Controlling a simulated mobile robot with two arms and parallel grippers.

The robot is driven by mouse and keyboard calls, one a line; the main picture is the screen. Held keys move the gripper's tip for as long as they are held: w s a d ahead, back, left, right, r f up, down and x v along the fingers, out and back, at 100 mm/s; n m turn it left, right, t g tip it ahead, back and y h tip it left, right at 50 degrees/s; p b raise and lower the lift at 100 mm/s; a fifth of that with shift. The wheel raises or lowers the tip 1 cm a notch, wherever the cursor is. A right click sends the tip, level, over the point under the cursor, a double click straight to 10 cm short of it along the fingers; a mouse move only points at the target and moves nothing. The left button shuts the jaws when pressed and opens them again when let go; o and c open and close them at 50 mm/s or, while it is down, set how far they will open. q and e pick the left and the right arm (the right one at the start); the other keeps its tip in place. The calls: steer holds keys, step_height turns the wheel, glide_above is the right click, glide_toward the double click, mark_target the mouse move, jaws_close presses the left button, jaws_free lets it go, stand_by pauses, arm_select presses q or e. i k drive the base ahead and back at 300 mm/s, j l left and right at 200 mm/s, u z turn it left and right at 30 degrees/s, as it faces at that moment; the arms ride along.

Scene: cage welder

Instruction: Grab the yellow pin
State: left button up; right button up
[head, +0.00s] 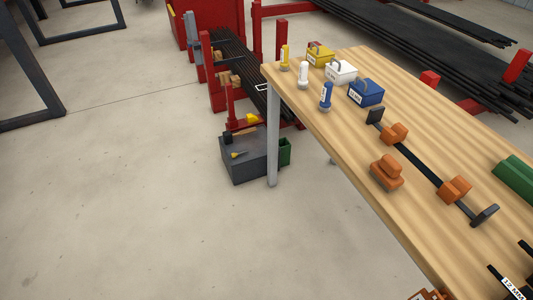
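A small yellow pin-like cylinder with a pale label (284,56) stands upright at the far left corner of the wooden table (440,120). It is to the left of a yellow padlock-shaped block (320,54). Nothing touches the yellow pin as far as I can see. Neither of my grippers shows in the head view.
A white pin (303,75) and a blue pin (326,96) stand near the same edge, beside white (341,72) and blue (366,93) blocks. An orange-handled clamp (455,189) lies nearer. A grey box (250,158) stands below.

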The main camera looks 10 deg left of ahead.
mark_target(233, 155)
steer(key=i+j+z, duration=0.15)
steer(key=z, duration=0.15)
steer(key=i+j+z, duration=0.15)
steer(key=j+z, duration=0.15)
steer(key=j, duration=0.15)
steer(key=i+j+z, duration=0.1)
steer(key=j+z, duration=0.25)
